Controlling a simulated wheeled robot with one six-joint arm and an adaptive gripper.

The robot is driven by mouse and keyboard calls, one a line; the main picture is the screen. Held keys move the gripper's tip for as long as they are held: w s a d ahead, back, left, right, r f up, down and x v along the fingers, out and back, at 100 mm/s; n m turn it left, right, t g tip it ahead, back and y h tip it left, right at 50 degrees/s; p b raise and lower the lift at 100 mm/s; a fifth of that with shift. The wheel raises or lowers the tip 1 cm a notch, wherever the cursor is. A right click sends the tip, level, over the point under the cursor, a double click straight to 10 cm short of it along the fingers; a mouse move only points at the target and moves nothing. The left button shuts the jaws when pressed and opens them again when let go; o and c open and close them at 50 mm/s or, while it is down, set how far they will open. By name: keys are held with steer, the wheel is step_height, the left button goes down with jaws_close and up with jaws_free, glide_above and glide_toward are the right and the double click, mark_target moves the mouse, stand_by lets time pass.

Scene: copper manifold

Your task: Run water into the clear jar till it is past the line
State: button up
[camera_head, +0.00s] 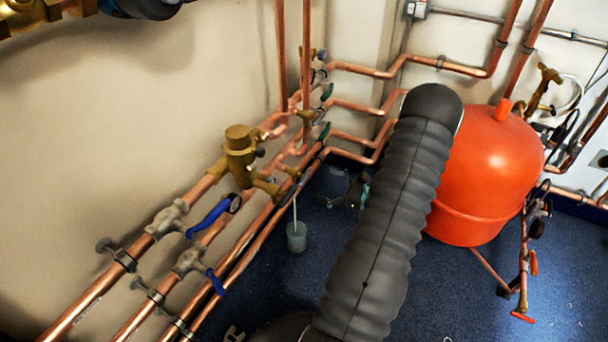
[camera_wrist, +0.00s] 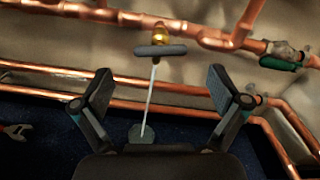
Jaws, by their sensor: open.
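The clear jar (camera_head: 297,238) stands on the blue floor below the copper pipes, looking grey-blue and upright. It also shows in the wrist view (camera_wrist: 142,136), partly hidden by my gripper's body. A thin pale stream of water (camera_wrist: 150,100) runs from the brass tap (camera_wrist: 159,34) down to the jar. The tap has a dark grey bar handle (camera_wrist: 161,50), lying crosswise in the wrist view. My gripper (camera_wrist: 159,76) is open and empty, its fingers either side of the stream in the picture, apart from the handle. The jar's line and water level are too small to make out.
Copper pipes (camera_head: 250,237) with blue-lever valves (camera_head: 212,215) run along the wall. A red tank (camera_head: 487,175) stands at the right, behind my arm. A red-handled tool (camera_wrist: 15,131) lies at the left in the wrist view. Blue floor is open around the jar.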

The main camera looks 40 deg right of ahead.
mark_target(307, 177)
steer(key=x, duration=0.7)
steer(key=shift+w+a, duration=0.1)
steer(key=shift+w, duration=0.15)
